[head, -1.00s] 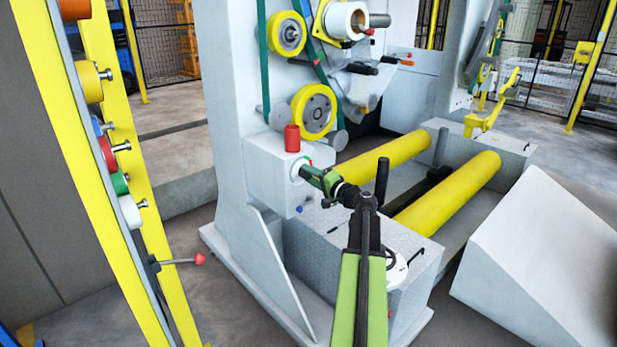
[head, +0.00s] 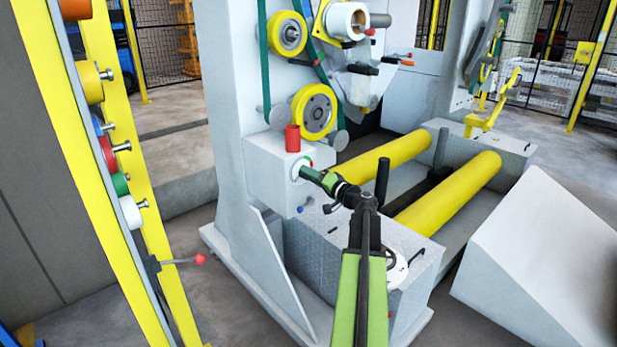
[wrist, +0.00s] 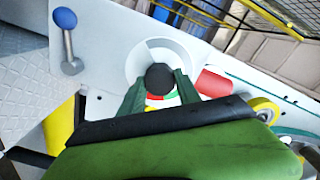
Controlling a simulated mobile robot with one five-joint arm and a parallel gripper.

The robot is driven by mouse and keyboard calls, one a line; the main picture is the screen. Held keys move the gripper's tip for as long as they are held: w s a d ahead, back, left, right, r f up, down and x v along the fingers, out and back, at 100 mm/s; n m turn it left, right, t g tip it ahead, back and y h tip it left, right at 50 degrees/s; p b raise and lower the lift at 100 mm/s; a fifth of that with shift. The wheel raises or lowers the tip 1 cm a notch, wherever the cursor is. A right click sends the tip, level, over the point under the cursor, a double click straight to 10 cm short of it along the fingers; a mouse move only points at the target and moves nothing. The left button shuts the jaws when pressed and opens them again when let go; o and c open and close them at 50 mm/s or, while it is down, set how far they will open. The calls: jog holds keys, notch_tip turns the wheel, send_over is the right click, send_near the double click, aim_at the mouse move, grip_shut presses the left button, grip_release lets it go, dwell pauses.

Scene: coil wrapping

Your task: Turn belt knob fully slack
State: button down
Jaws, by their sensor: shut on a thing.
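The belt knob (wrist: 160,78) is a dark round knob in the wrist view, in front of a white dial (wrist: 146,58) with a green and red arc at its lower edge. My gripper (wrist: 158,88) has its two green fingers on either side of the knob, shut on it. In the head view my gripper (head: 309,173) reaches the face of the grey-white box, at the white dial (head: 296,170). There my fingers mostly hide the knob. The knob's exact angle cannot be read.
A red cylinder (head: 292,138) stands on top of the box. A blue-ended lever (wrist: 66,38) sits beside the dial. Yellow rollers (head: 455,192) lie to the right. A yellow rack (head: 112,140) with a red-balled lever (head: 199,259) stands at the left.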

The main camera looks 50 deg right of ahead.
jog(key=c, duration=0.9)
grip_release()
jog(key=shift+o, duration=0.2)
jog(key=shift+s, duration=0.1)
jog(key=s+a, duration=0.1)
jog(key=s, duration=1.6)
jog(key=shift+a, duration=0.2)
